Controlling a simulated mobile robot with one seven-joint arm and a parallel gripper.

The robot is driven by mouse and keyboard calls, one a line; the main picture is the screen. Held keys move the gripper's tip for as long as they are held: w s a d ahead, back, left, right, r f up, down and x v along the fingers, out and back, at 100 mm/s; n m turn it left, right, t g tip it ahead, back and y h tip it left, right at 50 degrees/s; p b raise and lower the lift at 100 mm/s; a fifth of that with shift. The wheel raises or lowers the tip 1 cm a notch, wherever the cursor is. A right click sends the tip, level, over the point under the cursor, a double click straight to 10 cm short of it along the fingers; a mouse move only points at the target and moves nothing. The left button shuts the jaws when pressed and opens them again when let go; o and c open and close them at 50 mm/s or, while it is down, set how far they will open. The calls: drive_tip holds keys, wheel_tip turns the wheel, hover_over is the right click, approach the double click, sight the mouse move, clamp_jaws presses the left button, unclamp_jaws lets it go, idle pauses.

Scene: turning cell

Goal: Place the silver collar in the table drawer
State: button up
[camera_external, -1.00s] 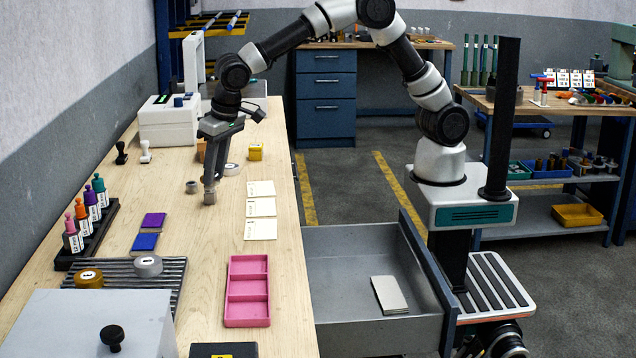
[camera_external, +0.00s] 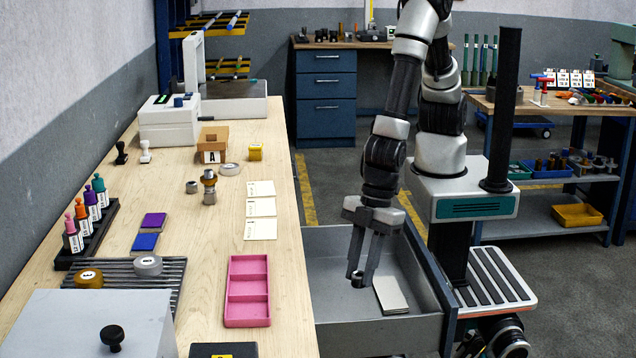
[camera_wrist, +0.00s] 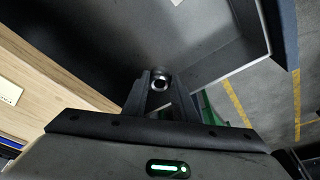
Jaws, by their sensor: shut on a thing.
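The silver collar (camera_external: 357,281) is a small dark-looking metal ring between my fingertips, inside the outline of the open table drawer. My gripper (camera_external: 359,276) points down and is shut on it; the collar also shows between the fingers in the wrist view (camera_wrist: 160,84). The grey table drawer (camera_external: 335,312) is pulled out from the right side of the table. The collar is low over the drawer floor, left of a stack of cards; I cannot tell whether it touches the floor.
The pale cards (camera_external: 390,294) lie in the drawer's right part. Bare drawer floor lies left of them. A pink tray (camera_external: 248,318) stands on the table (camera_external: 200,262) near the drawer. Metal pieces (camera_external: 209,188) stand farther back. The drawer's front panel (camera_external: 432,272) rises on the right.

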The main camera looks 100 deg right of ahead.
drive_tip(key=shift+n, duration=0.4)
drive_tip(key=s+f, duration=0.1)
drive_tip(key=f, duration=0.3)
drive_tip(key=s+a+f, duration=0.1)
drive_tip(key=f, duration=0.3)
drive_tip(key=s+f+b, duration=0.1)
drive_tip(key=s+f, duration=0.1)
drive_tip(key=f, duration=0.2)
drive_tip(key=shift+s+a, duration=0.1)
drive_tip(key=shift+a, duration=0.3)
drive_tip(key=shift+f, duration=0.1)
drive_tip(key=o, duration=1.1)
